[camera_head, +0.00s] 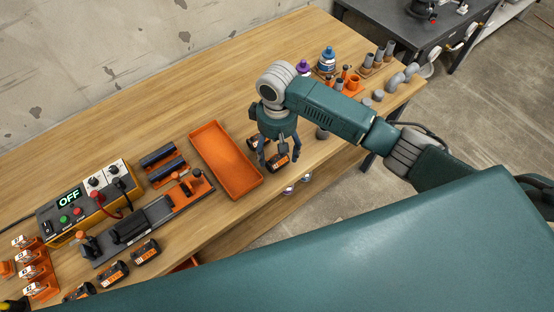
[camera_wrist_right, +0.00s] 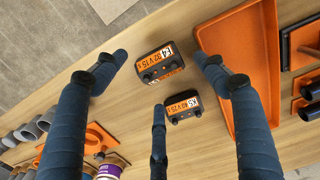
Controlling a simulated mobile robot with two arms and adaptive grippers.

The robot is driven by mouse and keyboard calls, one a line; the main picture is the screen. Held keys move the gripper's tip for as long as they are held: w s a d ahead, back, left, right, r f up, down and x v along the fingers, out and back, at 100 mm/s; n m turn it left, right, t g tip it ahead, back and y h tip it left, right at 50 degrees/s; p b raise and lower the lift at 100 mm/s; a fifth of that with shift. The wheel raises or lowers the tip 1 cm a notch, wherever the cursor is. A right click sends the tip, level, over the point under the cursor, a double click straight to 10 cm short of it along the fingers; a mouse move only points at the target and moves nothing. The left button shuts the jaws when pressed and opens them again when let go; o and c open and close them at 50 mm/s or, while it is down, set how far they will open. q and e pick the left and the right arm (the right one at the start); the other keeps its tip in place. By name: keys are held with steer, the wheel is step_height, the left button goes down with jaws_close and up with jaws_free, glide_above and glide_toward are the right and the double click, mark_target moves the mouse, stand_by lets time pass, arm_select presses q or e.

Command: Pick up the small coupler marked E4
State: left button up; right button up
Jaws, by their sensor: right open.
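The small coupler marked E4 (camera_wrist_right: 158,62) is a dark block with an orange label, lying on the wooden table. In the head view it appears to be the block nearer the front edge (camera_head: 277,161), partly hidden by my fingers. My right gripper (camera_head: 280,155) is above it, pointing down. In the right wrist view the gripper (camera_wrist_right: 160,78) is open and empty, with its fingers spread around the E4 coupler and its single finger near a second coupler marked K5 (camera_wrist_right: 183,109). Whether any finger touches a coupler I cannot tell. My left gripper is not in view.
An empty orange tray (camera_head: 220,125) lies close beside the couplers. Bottles (camera_head: 327,60) and grey pipe fittings (camera_head: 397,80) stand at the table's right end. A control box reading OFF (camera_head: 70,200) and more couplers (camera_head: 146,252) are at the left.

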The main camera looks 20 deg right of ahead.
mark_target(277, 158)
step_height(277, 158, down, 5)
steer(key=shift+r+p, duration=0.1)
steer(key=shift+p, duration=0.65)
steer(key=shift+w+f, duration=0.1)
steer(key=shift+f, duration=0.45)
steer(key=shift+c, duration=0.3)
steer(key=c, duration=1.4)
steer(key=shift+o, duration=0.2)
steer(key=shift+r, duration=0.1)
